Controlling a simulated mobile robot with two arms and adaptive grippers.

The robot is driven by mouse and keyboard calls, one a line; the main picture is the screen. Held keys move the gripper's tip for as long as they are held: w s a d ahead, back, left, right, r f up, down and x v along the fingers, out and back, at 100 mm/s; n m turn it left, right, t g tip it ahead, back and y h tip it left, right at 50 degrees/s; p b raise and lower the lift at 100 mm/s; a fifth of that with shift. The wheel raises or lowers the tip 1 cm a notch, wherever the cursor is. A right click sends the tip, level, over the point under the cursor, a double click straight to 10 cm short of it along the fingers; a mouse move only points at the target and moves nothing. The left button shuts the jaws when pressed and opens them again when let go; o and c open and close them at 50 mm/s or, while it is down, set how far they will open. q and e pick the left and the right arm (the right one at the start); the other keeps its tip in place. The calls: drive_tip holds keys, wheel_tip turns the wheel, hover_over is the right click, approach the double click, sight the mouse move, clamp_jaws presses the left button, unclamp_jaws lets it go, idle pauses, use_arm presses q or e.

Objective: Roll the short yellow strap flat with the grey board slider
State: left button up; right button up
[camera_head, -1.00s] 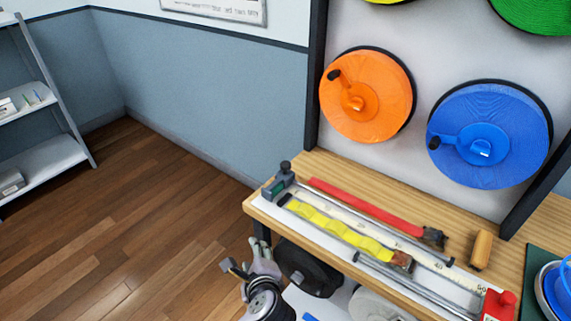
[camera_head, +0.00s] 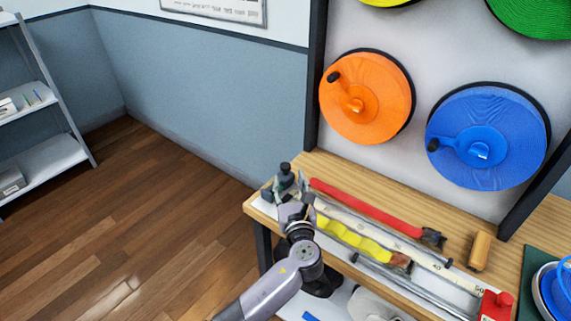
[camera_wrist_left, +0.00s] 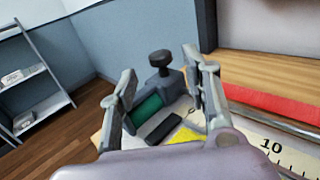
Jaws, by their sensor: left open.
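The yellow strap (camera_head: 355,238) lies wavy along the measuring board (camera_head: 330,208), its left part hidden behind my left arm in the head view. A corner of the strap (camera_wrist_left: 187,135) shows in the left wrist view. The grey board slider (camera_head: 286,176), with a dark knob on top, stands at the board's left end. In the left wrist view the slider (camera_wrist_left: 165,82) is between and beyond the fingers, its knob upright. My left gripper (camera_head: 290,187) is open at the slider, and also shows in the left wrist view (camera_wrist_left: 160,95). Contact cannot be told. My right gripper is not in view.
A red strap (camera_head: 365,206) lies behind the board, and also shows in the left wrist view (camera_wrist_left: 275,104). A wooden-handled tool (camera_head: 480,250) and a red end block (camera_head: 497,305) are to the right. Orange (camera_head: 366,97) and blue (camera_head: 488,138) reels hang on the wall.

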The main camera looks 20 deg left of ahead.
sight(286, 169)
use_arm(q)
drive_tip(key=x, duration=0.7)
drive_tip(key=shift+a, duration=0.1)
drive_tip(key=shift+c, duration=0.4)
clamp_jaws()
